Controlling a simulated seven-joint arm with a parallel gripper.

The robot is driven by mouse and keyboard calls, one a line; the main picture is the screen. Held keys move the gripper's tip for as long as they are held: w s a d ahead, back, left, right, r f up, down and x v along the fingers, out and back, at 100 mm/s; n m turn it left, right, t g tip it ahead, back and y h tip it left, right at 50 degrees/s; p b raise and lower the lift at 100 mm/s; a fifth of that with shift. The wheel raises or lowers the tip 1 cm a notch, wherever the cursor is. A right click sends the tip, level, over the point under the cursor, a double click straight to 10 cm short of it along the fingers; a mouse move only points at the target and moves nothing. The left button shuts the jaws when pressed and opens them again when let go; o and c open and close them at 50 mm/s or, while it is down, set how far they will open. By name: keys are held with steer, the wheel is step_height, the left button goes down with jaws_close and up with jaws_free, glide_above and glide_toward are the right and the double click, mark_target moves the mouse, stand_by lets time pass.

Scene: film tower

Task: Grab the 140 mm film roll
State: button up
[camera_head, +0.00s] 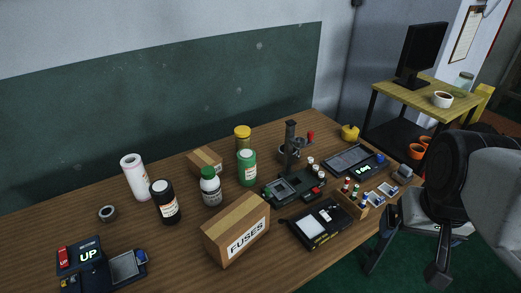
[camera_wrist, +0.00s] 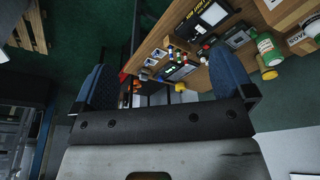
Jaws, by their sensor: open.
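A tall white roll with a dark hole in its top and a small orange label (camera_head: 135,178) stands upright at the back left of the wooden table. I take it for the film roll, but no 140 mm marking is readable. My gripper (camera_head: 406,268) is at the right, off the table's right edge and far from the roll. Its two blue-padded fingers (camera_wrist: 163,84) are spread apart in the wrist view, with nothing held between them. The white roll is not visible in the wrist view.
A black bottle (camera_head: 165,202) and a grey tape ring (camera_head: 107,213) stand near the roll. A fuses box (camera_head: 236,232), bottles and devices crowd the table's middle and right. An UP control box (camera_head: 83,254) sits front left. Bare wood lies left of the roll.

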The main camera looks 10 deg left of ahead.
stand_by(0.6)
steer(key=w+a+n+t+y, duration=0.15)
steer(key=w+a, duration=0.25)
steer(key=w, duration=0.4)
steer(key=w+a+t+h, duration=0.1)
steer(key=w+a+t, duration=0.15)
steer(key=w, duration=0.45)
steer(key=n+t+y, duration=0.4)
steer(key=t+y, duration=0.1)
steer(key=y, duration=0.1)
glide_above(248, 158)
steer(key=f, duration=1)
steer(key=d+f, duration=0.1)
steer(key=f, duration=0.4)
steer(key=shift+s, duration=0.15)
steer(key=shift+a+f+n, duration=0.25)
steer(key=shift+a+f, duration=0.1)
steer(key=shift+a, duration=0.15)
steer(key=shift+f, duration=1.7)
